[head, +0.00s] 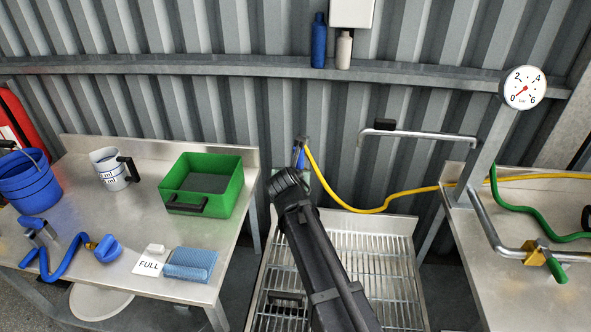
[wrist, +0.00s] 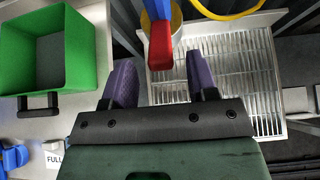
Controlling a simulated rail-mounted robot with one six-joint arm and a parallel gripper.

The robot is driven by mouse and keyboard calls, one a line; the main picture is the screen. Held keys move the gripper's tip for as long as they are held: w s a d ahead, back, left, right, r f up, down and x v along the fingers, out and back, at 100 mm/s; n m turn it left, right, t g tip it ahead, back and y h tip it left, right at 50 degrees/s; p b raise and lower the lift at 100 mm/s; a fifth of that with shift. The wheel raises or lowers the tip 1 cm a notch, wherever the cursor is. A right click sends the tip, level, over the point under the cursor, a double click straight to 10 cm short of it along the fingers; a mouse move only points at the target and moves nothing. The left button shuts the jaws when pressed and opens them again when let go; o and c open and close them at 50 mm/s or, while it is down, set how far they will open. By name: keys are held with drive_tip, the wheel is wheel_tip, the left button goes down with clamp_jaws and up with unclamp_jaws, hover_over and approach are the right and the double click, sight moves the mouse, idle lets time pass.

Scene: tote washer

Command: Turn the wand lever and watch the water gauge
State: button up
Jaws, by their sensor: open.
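The wand shows in the wrist view as a blue body (wrist: 157,10) with a red lever (wrist: 160,46). In the head view only a small blue part of the wand (head: 300,158) shows, by the wall at the end of the yellow hose. My gripper (wrist: 161,72) is open, with a purple finger on each side. The red lever's near end appears in the gap between the fingertips, with no visible contact; depth is unclear. In the head view my arm hides the fingers and lever. The round water gauge (head: 523,88) at upper right has its red needle near 0.
A slatted metal rack (head: 385,262) lies below the wand. The left bench (head: 140,215) holds a green tote (head: 228,200), a jug (head: 108,168), a blue bucket (head: 28,183) and a FULL card (head: 149,264). A yellow hose (head: 400,196) and pipework with a green-handled valve (head: 538,252) are at right.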

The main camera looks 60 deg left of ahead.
drive_tip(key=p+v, duration=0.2)
drive_tip(key=v, duration=0.4)
idle(0.7)
